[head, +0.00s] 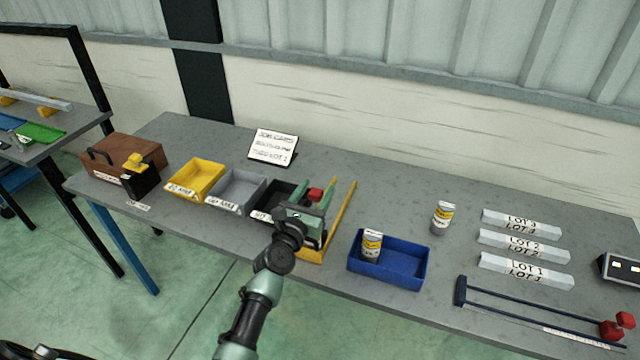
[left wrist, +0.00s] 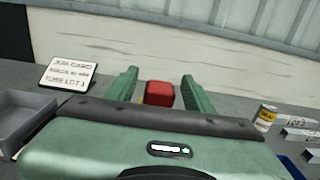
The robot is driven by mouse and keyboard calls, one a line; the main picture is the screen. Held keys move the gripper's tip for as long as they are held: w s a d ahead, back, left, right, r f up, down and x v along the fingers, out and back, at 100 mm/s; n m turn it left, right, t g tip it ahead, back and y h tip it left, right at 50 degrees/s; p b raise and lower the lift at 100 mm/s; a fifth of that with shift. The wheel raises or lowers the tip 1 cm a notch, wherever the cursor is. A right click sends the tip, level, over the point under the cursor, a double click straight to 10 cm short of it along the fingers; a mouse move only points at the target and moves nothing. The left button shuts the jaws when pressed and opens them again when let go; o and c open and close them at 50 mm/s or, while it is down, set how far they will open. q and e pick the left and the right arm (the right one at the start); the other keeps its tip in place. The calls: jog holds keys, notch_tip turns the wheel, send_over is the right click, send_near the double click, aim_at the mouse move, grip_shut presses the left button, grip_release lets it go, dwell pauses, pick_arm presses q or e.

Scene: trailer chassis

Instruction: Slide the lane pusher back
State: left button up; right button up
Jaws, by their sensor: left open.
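A red block (head: 315,194), which looks like the lane pusher's handle, stands at the yellow-railed lane (head: 343,208) in the middle of the bench. It also shows in the left wrist view (left wrist: 159,93). My left gripper (head: 313,200) is over the near part of this lane. Its two green fingers are open, one on each side of the red block, with visible gaps. I cannot tell how deep the block sits between them. The gripper hides the block's base and part of the lane. My right gripper is not in view.
A black bin (head: 262,214) sits just left of the lane, beside grey (head: 237,205) and yellow (head: 180,194) bins. A blue tray (head: 418,282) with a can stands to the right; another can (head: 442,218) is behind. A dark-railed lane (head: 530,306) with red blocks lies far right.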

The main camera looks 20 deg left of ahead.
pick_arm(q)
jog(key=shift+w, duration=1.35)
grip_shut()
dwell(0.4)
